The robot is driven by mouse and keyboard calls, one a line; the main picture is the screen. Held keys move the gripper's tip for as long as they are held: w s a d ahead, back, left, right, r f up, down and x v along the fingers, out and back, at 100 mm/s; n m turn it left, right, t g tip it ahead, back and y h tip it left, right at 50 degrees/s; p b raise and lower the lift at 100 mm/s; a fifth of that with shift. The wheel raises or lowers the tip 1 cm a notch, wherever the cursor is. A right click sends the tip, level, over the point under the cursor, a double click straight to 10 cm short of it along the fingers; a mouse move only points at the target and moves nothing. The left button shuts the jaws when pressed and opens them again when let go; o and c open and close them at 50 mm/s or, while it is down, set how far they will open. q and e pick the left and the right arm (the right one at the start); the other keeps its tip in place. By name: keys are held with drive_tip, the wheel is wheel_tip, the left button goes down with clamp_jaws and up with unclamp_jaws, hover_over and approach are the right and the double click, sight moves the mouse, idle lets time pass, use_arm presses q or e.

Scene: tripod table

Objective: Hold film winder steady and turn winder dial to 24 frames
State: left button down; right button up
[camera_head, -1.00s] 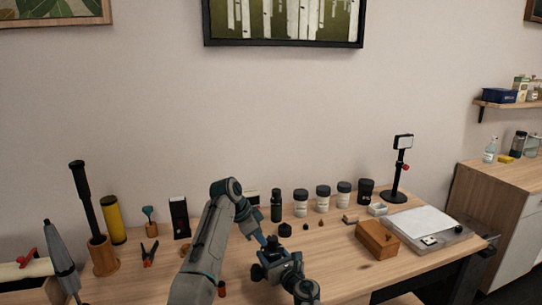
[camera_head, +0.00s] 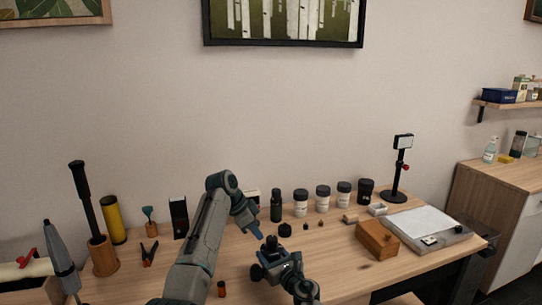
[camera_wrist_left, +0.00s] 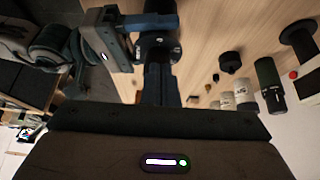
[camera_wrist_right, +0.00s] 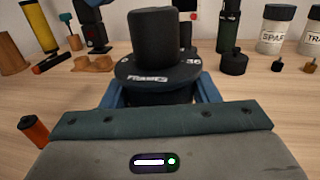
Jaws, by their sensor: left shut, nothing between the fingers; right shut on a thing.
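The film winder is a black cylinder with a wider dial disc and a tall knob on top. In the head view the winder (camera_head: 271,243) stands upright on the table, in my right gripper (camera_head: 270,266). In the right wrist view, blue fingers are shut on both sides of the winder body below the dial (camera_wrist_right: 160,73), where "FRAMES" and "36" show; I cannot tell the setting. My left gripper (camera_head: 254,228) is shut and empty, just above and left of the knob, apart from it. Its fingers (camera_wrist_left: 160,84) point toward the winder (camera_wrist_left: 158,48) in the left wrist view.
An orange-black canister (camera_head: 221,289) stands front left. A dark bottle (camera_head: 276,205), labelled jars (camera_head: 322,198) and a black lid (camera_head: 285,229) stand behind. A wooden box (camera_head: 376,240) and white-topped board (camera_head: 425,222) are at right. The table between winder and box is clear.

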use_arm(q)
wheel_tip(320, 180, up, 4)
drive_tip(key=shift+r, duration=0.15)
idle(0.3)
use_arm(e)
drive_tip(key=o, duration=1.2)
drive_tip(key=shift+o, duration=0.2)
